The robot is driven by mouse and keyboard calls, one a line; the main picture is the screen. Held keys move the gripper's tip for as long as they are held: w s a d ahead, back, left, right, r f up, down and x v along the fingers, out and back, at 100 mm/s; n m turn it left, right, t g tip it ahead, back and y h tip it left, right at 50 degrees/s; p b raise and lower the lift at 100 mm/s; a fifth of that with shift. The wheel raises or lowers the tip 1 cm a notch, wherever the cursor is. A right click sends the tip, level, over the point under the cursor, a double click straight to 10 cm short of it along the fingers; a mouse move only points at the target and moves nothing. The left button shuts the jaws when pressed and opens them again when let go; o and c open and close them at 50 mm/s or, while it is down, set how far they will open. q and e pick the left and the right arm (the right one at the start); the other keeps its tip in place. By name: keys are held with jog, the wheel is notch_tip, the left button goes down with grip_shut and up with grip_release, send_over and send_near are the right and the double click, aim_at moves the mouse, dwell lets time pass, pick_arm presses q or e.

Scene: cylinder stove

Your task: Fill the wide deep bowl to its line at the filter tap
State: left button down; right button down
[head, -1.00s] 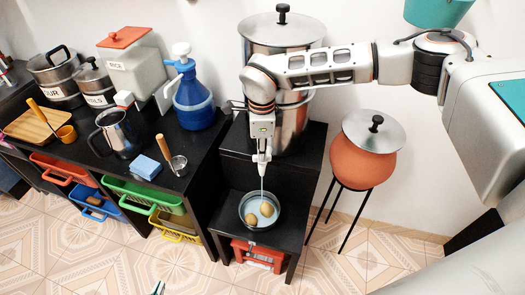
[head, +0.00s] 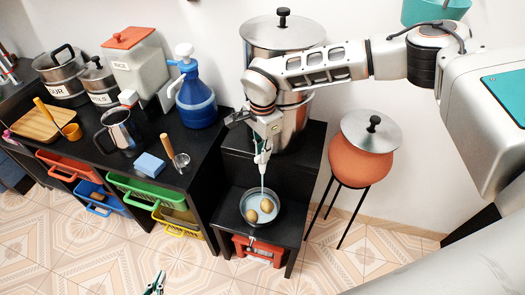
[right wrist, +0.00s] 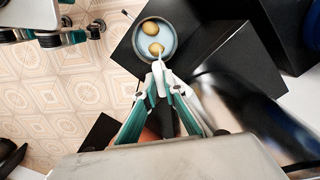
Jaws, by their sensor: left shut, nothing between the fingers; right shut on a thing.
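The wide deep bowl (head: 246,212) stands on the low black stand below the steel filter (head: 290,100). It holds bluish water and two brown, potato-like things (head: 266,205); they also show in the right wrist view (right wrist: 149,26). A thin pale stream (head: 262,178) runs down into the bowl. My right gripper (head: 263,155) is above the bowl at the filter's front, shut on the tap, which it mostly hides. I cannot make out the bowl's line. My left gripper (head: 156,284) is shut and empty at the bottom edge, over the floor.
A clay pot (head: 352,165) stands on a tripod at right. The floor in front is clear.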

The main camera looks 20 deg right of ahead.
dwell(0.4)
jog(key=c, duration=2.1)
grip_release()
jog(key=shift+c, duration=0.2)
notch_tip(320, 180, up, 12)
